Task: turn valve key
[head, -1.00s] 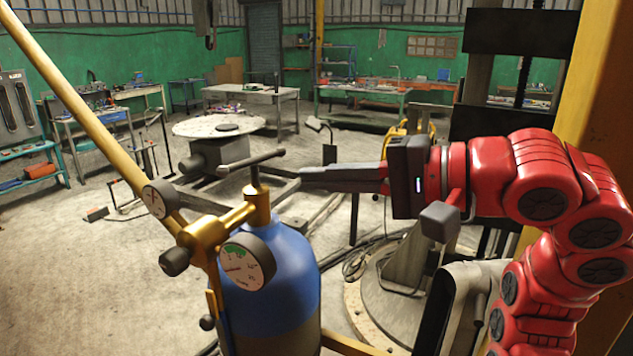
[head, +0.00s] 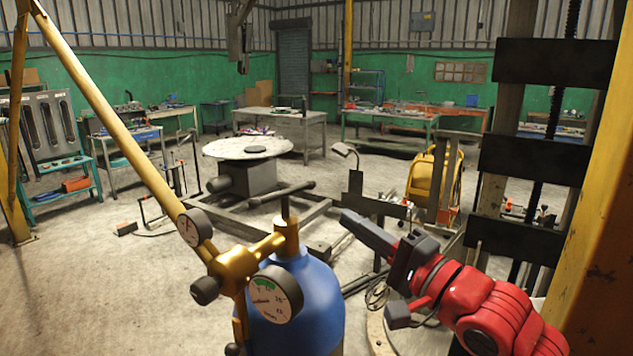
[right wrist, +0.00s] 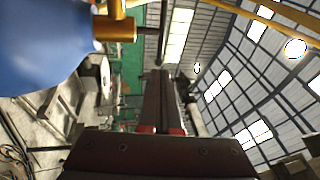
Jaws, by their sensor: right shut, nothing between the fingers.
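The valve key (head: 283,194) is a dark T-shaped handle with a crossbar, upright on the brass valve (head: 240,262) of a blue gas cylinder (head: 318,300). Its bar slopes slightly up to the right. My right gripper (head: 350,218) is shut and empty, to the right of and a little below the bar's right end, apart from it in the picture. In the right wrist view, the shut fingers (right wrist: 160,80) point toward the key's bar (right wrist: 163,35), with the brass valve (right wrist: 115,28) and blue cylinder (right wrist: 40,45) at the left. My left gripper is not in view.
Two round gauges, one small (head: 194,228) and one larger (head: 275,294), sit on the valve. A yellow pole (head: 110,125) slants past the cylinder's left. A yellow column (head: 605,220) stands at right. A round-topped table (head: 235,148) is behind. Open floor lies at left.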

